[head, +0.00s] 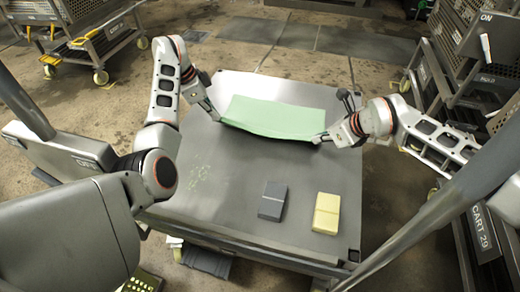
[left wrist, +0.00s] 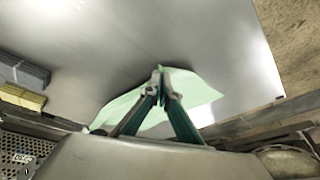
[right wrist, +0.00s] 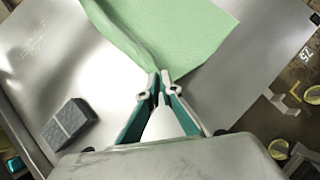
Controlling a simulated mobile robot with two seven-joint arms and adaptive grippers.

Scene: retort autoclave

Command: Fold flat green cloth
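The green cloth (head: 278,115) lies on the metal table (head: 225,190), toward its far side. Its near edge looks lifted and sags between my two grippers. My left gripper (head: 217,117) is at the cloth's near left corner. In the left wrist view its fingertips (left wrist: 161,70) are closed together on the edge of the cloth (left wrist: 195,90). My right gripper (head: 320,138) is at the near right corner. In the right wrist view its fingertips (right wrist: 158,78) are close together at the cloth's corner (right wrist: 175,35), with the cloth's edge running up from them.
A dark grey folded block (head: 272,201) and a yellow one (head: 326,213) lie on the table's near right part. The near left tabletop is clear. Wire-basket carts (head: 470,50) stand at the right, and another cart (head: 85,35) stands at the far left.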

